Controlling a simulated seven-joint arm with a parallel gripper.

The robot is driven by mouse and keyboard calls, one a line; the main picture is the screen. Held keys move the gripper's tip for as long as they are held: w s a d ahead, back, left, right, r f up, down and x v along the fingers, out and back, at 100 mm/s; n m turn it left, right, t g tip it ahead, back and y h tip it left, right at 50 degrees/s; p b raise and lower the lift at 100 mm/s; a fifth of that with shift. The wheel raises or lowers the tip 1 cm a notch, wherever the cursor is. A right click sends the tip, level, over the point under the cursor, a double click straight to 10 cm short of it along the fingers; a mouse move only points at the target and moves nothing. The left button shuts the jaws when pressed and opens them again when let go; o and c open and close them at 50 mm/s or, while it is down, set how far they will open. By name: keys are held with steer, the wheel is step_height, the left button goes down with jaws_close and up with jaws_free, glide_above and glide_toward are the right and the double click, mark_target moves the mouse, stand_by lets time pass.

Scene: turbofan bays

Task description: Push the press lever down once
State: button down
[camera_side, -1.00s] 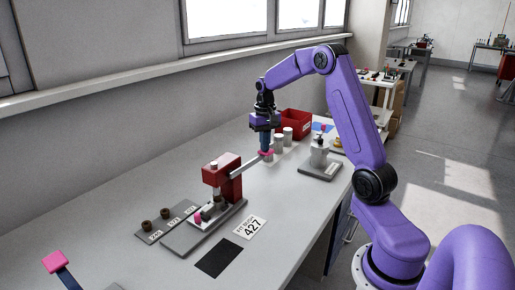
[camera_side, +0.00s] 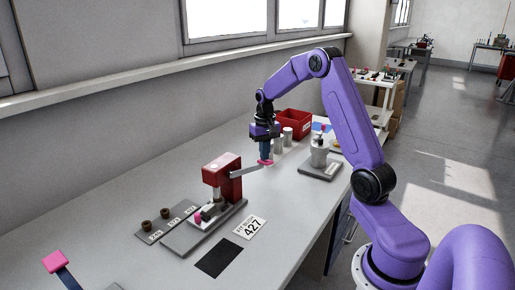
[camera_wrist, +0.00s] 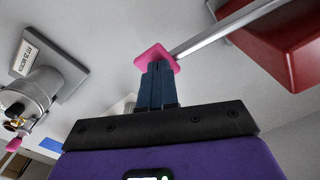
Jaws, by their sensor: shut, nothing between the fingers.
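The red press (camera_side: 222,172) stands on a grey base plate on the bench. Its grey lever (camera_side: 246,170) reaches out to the right and slopes only slightly upward. The lever ends in a pink pad (camera_side: 265,163). My gripper (camera_side: 264,158) points down with its fingers shut and empty, and its tips appear to rest on the pad. In the wrist view the blue fingertips (camera_wrist: 158,68) meet the pink pad (camera_wrist: 153,54), with the lever (camera_wrist: 222,30) running to the red press body (camera_wrist: 288,45). The ram tip is too small to judge.
A plate with dark bushings (camera_side: 156,219) lies left of the press. A "427" card (camera_side: 249,228) and a black mat (camera_side: 219,258) lie in front. A grey fixture (camera_side: 319,158), metal cylinders (camera_side: 287,136) and a red bin (camera_side: 296,122) stand beyond my gripper.

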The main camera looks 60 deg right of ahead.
steer(key=shift+f, duration=0.4)
steer(key=shift+r, duration=0.15)
step_height(320, 180, up, 11)
steer(key=shift+r, duration=0.2)
stand_by(1.1)
steer(key=s+a+n, duration=0.4)
steer(key=s+a, duration=0.1)
steer(key=a, duration=0.7)
steer(key=s+a+n, duration=0.4)
steer(key=a+n, duration=0.1)
steer(key=a, duration=0.7)
steer(key=s+a+f+n, duration=0.2)
steer(key=s+a+n, duration=0.1)
steer(key=s, duration=0.8)
steer(key=s+a+f+n, duration=0.2)
steer(key=s+n, duration=0.4)
steer(key=s, duration=0.5)
steer(key=shift+a+f+n, duration=0.3)
steer(key=shift+a+f, duration=0.1)
steer(key=shift+f, duration=0.4)
